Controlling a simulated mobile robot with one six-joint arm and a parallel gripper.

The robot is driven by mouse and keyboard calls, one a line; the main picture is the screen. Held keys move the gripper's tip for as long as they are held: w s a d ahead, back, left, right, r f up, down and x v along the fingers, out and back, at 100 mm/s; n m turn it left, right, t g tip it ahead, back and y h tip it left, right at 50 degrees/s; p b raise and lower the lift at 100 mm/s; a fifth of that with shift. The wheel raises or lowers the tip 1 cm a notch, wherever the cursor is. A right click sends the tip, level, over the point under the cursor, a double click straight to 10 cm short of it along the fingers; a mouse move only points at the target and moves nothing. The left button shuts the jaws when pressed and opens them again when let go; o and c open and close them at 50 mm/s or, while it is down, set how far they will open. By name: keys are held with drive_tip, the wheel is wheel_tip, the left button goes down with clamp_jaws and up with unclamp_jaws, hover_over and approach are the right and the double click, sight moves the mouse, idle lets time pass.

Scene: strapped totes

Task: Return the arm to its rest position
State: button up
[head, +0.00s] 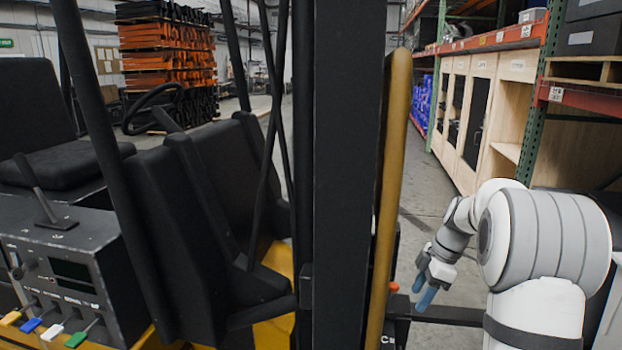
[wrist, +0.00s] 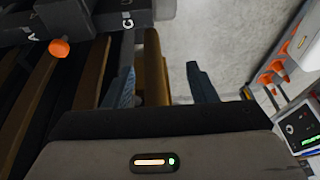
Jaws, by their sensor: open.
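My white and grey arm (head: 545,235) stands at the right of the head view, bent over with its wrist folded down to the left. My gripper (head: 425,292) points down with its two blue fingertips apart. In the wrist view my gripper (wrist: 163,85) shows its two blue fingers wide apart with nothing held between them. A yellow-brown bar or edge shows beyond the left finger there; I cannot tell its distance. No tote can be made out clearly in either view.
A forklift-like vehicle with black seats (head: 190,190), a dark mast (head: 345,150) and a yellow post (head: 390,200) fills the left and middle, close to my gripper. Wooden shelving (head: 500,110) stands behind the arm. Grey floor (head: 425,190) is open between them.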

drive_tip(key=s+a+r+m+t+h, duration=0.1)
drive_tip(key=s+a+m, duration=0.2)
drive_tip(key=s, duration=0.6)
drive_tip(key=s+a+r+m+t+h, duration=0.1)
drive_tip(key=s+a+r+m, duration=0.1)
drive_tip(key=s+a+m, duration=0.2)
drive_tip(key=s+a+r+m+t+h, duration=0.1)
drive_tip(key=s+a+r+m, duration=0.1)
drive_tip(key=s+m, duration=0.7)
drive_tip(key=s+a, duration=0.1)
drive_tip(key=s, duration=0.4)
drive_tip(key=shift+a+h, duration=0.3)
drive_tip(key=shift+a, duration=0.1)
drive_tip(key=shift+s, duration=0.1)
